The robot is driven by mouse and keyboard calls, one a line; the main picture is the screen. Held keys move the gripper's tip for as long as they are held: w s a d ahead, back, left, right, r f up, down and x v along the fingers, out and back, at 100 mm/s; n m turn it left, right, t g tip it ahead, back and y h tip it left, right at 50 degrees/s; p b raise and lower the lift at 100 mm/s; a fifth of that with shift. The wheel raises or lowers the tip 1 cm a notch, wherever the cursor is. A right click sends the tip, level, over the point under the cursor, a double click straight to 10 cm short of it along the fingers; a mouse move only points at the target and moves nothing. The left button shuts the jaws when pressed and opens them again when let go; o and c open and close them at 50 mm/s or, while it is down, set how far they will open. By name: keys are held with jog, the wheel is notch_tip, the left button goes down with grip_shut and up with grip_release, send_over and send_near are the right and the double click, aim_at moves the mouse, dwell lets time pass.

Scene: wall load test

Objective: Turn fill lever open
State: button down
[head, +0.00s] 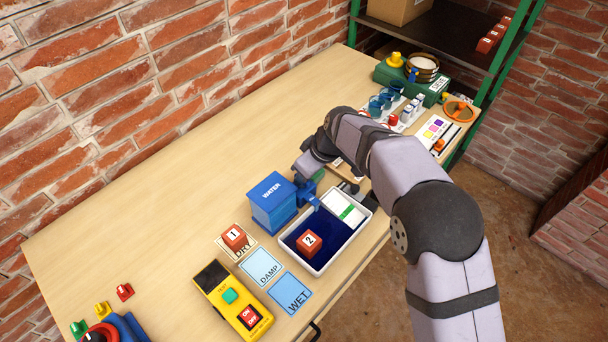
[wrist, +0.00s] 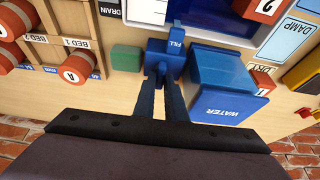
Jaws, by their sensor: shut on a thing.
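The blue fill lever, marked FILL (wrist: 176,42), stands beside the blue WATER tank (wrist: 225,95) in the wrist view. My gripper (wrist: 160,84) is shut on the blue lever part below the FILL label. In the head view the WATER tank (head: 270,208) stands at the back left edge of the white-rimmed tray (head: 345,249). A blue spout (head: 312,201) reaches from the tank side over the tray. My arm hides most of the gripper there. The tray has a dark blue floor, and I cannot tell whether water flows.
Brick 2 (head: 309,242) and a white panel with a green strip (head: 346,208) are in the tray. Brick 1 (head: 235,236) is on the DRY card. A green block (wrist: 126,58) sits close beside my gripper. A yellow tester (head: 232,299) lies left of the tray.

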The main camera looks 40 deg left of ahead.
jog(key=shift+d+f, duration=0.15)
jog(key=shift+f, duration=0.05)
jog(key=c, duration=1.8)
grip_release()
jog(key=shift+r, duration=0.1)
jog(key=b+v, duration=0.2)
jog(key=v, duration=0.5)
jog(key=shift+r, duration=0.15)
